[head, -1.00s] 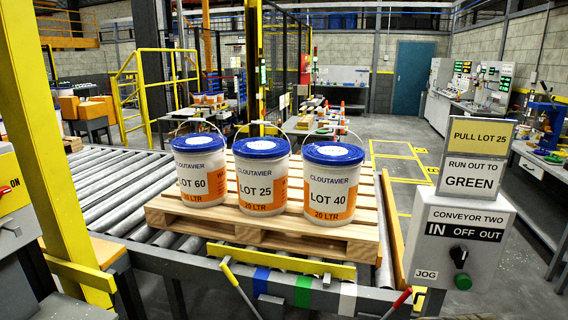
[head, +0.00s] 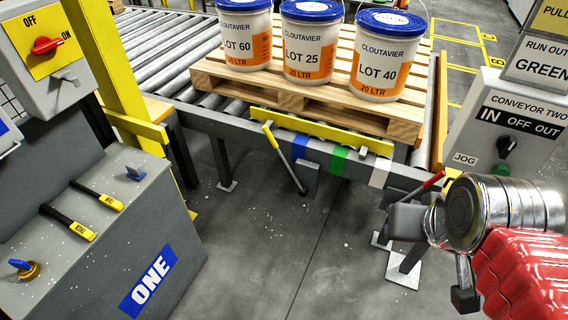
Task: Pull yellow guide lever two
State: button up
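The lever with a yellow grip (head: 270,134) stands on the front of the conveyor, left of centre in the head view. Its grey rod slopes down to the right to a bracket below the frame rail. A yellow guide bar (head: 315,130) runs along the rail beside it, in front of the pallet. A second lever with a red grip (head: 433,180) is farther right, near my arm. My gripper (head: 408,222) is at the right, below the red grip and well apart from the yellow grip.
Pails marked LOT 60 (head: 247,38), LOT 25 (head: 310,42) and LOT 40 (head: 385,60) stand on a wooden pallet (head: 300,100). The conveyor two control box (head: 510,125) is close above my arm. A grey cabinet marked ONE (head: 100,235) stands left. Floor between is clear.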

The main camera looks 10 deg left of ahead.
aim_at(303, 191)
jog(key=u, duration=0.15)
jog(key=i, duration=0.65)
jog(key=u, duration=0.55)
jog(key=i, duration=0.75)
jog(key=u, duration=0.75)
jog(key=i, duration=0.55)
jog(key=u, duration=0.8)
jog(key=i, duration=0.6)
jog(key=u, duration=0.45)
